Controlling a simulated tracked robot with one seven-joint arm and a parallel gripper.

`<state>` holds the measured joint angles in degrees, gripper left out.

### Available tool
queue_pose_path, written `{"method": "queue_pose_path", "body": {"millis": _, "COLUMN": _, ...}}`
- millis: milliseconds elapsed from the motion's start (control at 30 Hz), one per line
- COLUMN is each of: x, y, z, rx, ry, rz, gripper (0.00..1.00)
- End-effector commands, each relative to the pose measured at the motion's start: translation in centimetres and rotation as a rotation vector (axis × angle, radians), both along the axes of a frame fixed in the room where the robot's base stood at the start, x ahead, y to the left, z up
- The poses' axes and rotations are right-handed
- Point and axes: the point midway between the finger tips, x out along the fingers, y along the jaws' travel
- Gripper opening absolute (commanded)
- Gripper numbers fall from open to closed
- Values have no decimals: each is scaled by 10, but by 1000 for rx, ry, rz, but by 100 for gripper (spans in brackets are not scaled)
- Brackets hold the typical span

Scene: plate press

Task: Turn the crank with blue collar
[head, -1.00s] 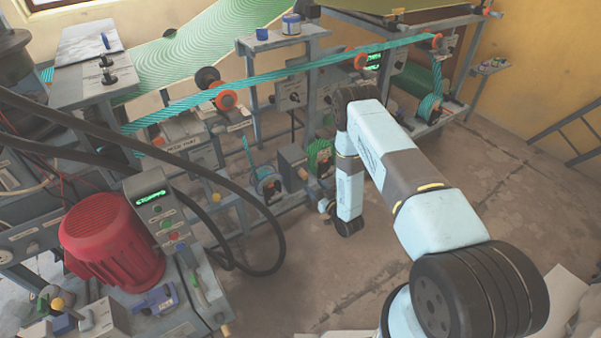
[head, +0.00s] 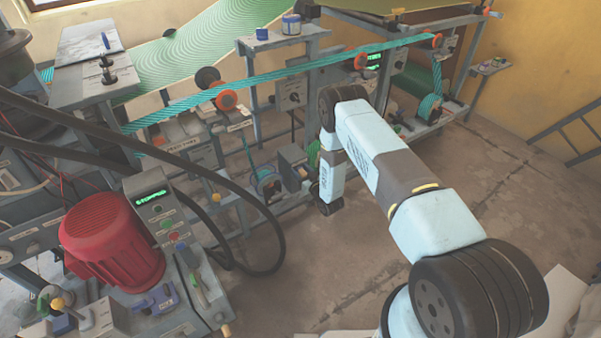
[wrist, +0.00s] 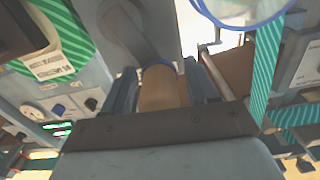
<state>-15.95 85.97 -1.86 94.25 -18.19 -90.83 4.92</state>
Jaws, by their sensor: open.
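The crank shows in the wrist view. It has a tan cylindrical handle (wrist: 162,88), a blue collar (wrist: 160,66) at the handle's far end and a grey crank arm (wrist: 130,32) running up and left. My gripper (wrist: 164,74) is open, with one dark finger on each side of the handle. A narrow gap seems to show beside the handle; I cannot tell whether either finger touches it. In the head view my arm's lower end is beside the frame's lower spools, and my fingers and the crank cannot be made out there.
Green striped web (wrist: 266,75) hangs right of the gripper in the wrist view, near a blue-rimmed round part (wrist: 240,12). In the head view, a grey box (head: 292,165) and a spool (head: 265,180) stand left of my arm. Open floor (head: 340,260) lies in front.

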Motion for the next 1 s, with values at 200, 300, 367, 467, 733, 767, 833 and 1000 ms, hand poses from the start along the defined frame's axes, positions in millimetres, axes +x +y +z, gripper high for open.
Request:
{"method": "queue_pose_path", "body": {"millis": 200, "x": 0, "y": 0, "z": 0, "rx": 0, "ry": 0, "rz": 0, "gripper": 47}}
{"method": "queue_pose_path", "body": {"millis": 300, "x": 0, "y": 0, "z": 0, "rx": 0, "ry": 0, "rz": 0, "gripper": 38}}
{"method": "queue_pose_path", "body": {"millis": 367, "x": 0, "y": 0, "z": 0, "rx": 0, "ry": 0, "rz": 0, "gripper": 32}}
{"method": "queue_pose_path", "body": {"millis": 467, "x": 0, "y": 0, "z": 0, "rx": 0, "ry": 0, "rz": 0, "gripper": 23}}
{"method": "queue_pose_path", "body": {"millis": 733, "x": 0, "y": 0, "z": 0, "rx": 0, "ry": 0, "rz": 0, "gripper": 0}}
{"method": "queue_pose_path", "body": {"millis": 767, "x": 0, "y": 0, "z": 0, "rx": 0, "ry": 0, "rz": 0, "gripper": 0}}
{"method": "queue_pose_path", "body": {"millis": 833, "x": 0, "y": 0, "z": 0, "rx": 0, "ry": 0, "rz": 0, "gripper": 0}}
{"method": "queue_pose_path", "body": {"millis": 1000, "x": 0, "y": 2, "z": 0, "rx": 1, "ry": 0, "rz": 1, "gripper": 0}}
